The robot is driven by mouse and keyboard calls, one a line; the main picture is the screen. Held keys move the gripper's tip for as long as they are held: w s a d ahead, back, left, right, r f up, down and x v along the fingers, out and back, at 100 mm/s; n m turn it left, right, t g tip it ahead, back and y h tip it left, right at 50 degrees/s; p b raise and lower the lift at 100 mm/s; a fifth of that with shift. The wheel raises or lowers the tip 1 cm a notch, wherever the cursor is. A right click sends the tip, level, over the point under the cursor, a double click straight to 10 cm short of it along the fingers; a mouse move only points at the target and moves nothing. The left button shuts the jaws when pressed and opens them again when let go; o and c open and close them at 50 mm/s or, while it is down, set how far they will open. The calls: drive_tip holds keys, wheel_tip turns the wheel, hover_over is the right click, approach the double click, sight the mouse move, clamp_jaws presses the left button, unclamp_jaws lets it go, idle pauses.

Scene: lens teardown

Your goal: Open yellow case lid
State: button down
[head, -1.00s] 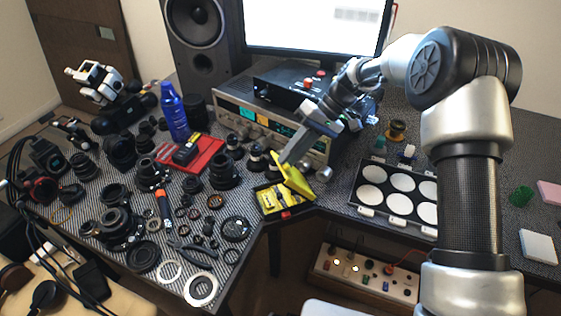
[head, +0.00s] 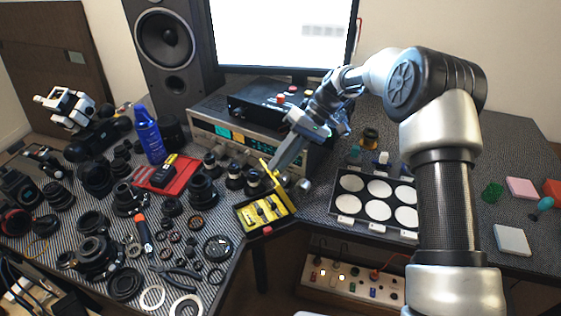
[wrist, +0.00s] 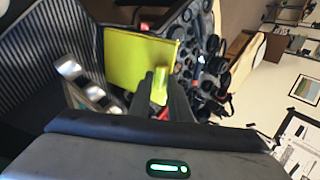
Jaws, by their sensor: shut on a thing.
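The yellow case (head: 243,217) sits at the front corner of the bench, with its yellow interior and dark contents showing. Its yellow lid (head: 279,187) is raised steeply along the case's right side, seen nearly edge-on in the head view. The lid's broad yellow face (wrist: 135,62) fills the upper middle of the wrist view. My gripper (head: 272,166) reaches down from the upper right to the lid's upper end. In the wrist view, my gripper (wrist: 161,88) is shut on a yellow part at the lid's edge. The exact contact is partly hidden by the fingers.
Lenses stand just left of and behind the case. A grey instrument (head: 225,130) stands behind it. A tray of white discs (head: 345,201) lies to the right. A red mat (head: 180,178) with a dark device is farther left. Rings and pliers (head: 172,271) lie at the front left.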

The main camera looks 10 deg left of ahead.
drive_tip(key=c, duration=2)
unclamp_jaws()
drive_tip(key=shift+w+d+f, duration=0.2)
drive_tip(key=shift+d+f, duration=0.5)
drive_tip(key=shift+f, duration=0.25)
drive_tip(key=shift+o, duration=1.4)
drive_tip(key=shift+w+f, duration=0.15)
drive_tip(key=a+r+p+v, duration=0.1)
drive_tip(key=p+v, duration=0.1)
drive_tip(key=v, duration=1.5)
drive_tip(key=shift+r+p, duration=0.3)
drive_tip(key=shift+r, duration=0.1)
